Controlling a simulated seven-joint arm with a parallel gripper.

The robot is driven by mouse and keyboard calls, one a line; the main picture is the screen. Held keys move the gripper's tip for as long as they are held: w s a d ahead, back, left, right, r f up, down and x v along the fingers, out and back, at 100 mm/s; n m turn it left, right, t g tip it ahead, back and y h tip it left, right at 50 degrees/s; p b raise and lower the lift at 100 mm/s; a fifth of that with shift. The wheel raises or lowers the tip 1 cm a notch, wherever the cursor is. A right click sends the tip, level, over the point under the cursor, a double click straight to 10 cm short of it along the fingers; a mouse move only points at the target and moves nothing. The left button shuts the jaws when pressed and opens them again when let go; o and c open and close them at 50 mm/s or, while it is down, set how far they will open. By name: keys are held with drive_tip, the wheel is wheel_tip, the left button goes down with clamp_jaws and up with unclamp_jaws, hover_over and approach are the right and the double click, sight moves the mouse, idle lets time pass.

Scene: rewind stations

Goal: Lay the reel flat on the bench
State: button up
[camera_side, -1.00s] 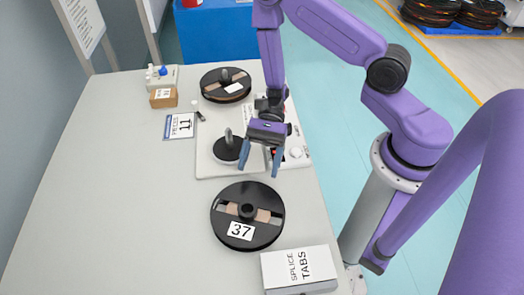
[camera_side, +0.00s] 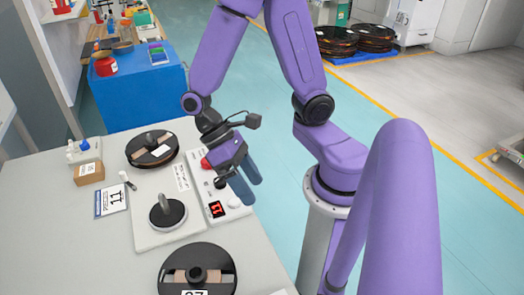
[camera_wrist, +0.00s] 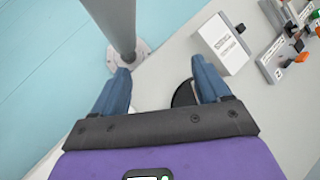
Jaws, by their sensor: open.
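The black reel (camera_side: 197,262) with tan sections lies flat on the bench, cut off by the bottom of the side view; its white label is only partly visible. My gripper (camera_side: 249,192) is open and empty, raised by the control panel near the bench's right edge, apart from the reel. In the wrist view my gripper (camera_wrist: 160,66) shows its two blue fingers spread wide. A dark rounded edge shows beside the right finger there; I cannot tell for certain what it belongs to. The near spindle (camera_side: 168,212) stands bare on the white station plate.
A second reel (camera_side: 152,150) sits on the far spindle. The control panel (camera_side: 224,200) has a red button and display. A card marked 11 (camera_side: 111,200) and a brown box (camera_side: 89,173) lie left. A white box (camera_wrist: 222,45) shows in the wrist view.

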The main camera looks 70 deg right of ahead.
drive_tip(key=s+d+r+n+t+h, duration=0.1)
drive_tip(key=s+d+r+n+t, duration=0.1)
drive_tip(key=r+n+t, duration=0.4)
drive_tip(key=shift+d+r+n+t, duration=0.2)
drive_tip(key=shift+d+n+t, duration=0.55)
drive_tip(key=shift+n, duration=0.95)
